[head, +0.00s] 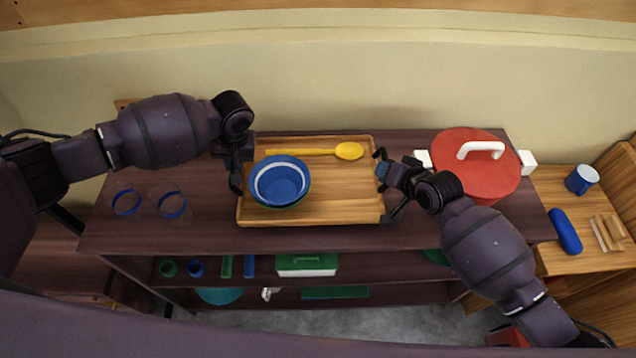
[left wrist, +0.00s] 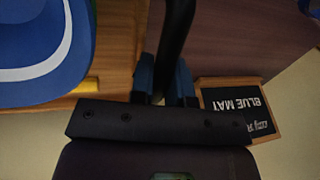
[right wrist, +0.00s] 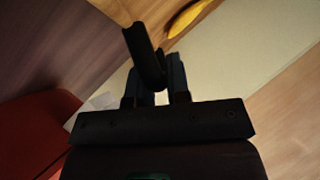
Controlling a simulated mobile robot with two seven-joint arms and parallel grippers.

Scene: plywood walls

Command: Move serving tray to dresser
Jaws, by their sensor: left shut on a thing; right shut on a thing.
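The wooden serving tray (head: 335,205) lies on the top of a dark brown shelf unit (head: 440,235), or just above it; I cannot tell which. It carries stacked bowls, the top one blue with a white band (head: 280,181), and a yellow spoon (head: 348,151). My left gripper (head: 236,168) is shut on the tray's black left handle, which shows between its fingers in the left wrist view (left wrist: 176,40). My right gripper (head: 384,172) is shut on the black right handle, seen in the right wrist view (right wrist: 145,55). I cannot tell whether the shelf unit is the dresser.
A red pot (head: 480,180) with white handles stands close right of my right gripper. Two clear glasses with blue rings (head: 170,205) stand at the left. A lower wooden surface at the right holds a blue mug (head: 581,179). A wall (head: 330,80) runs behind.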

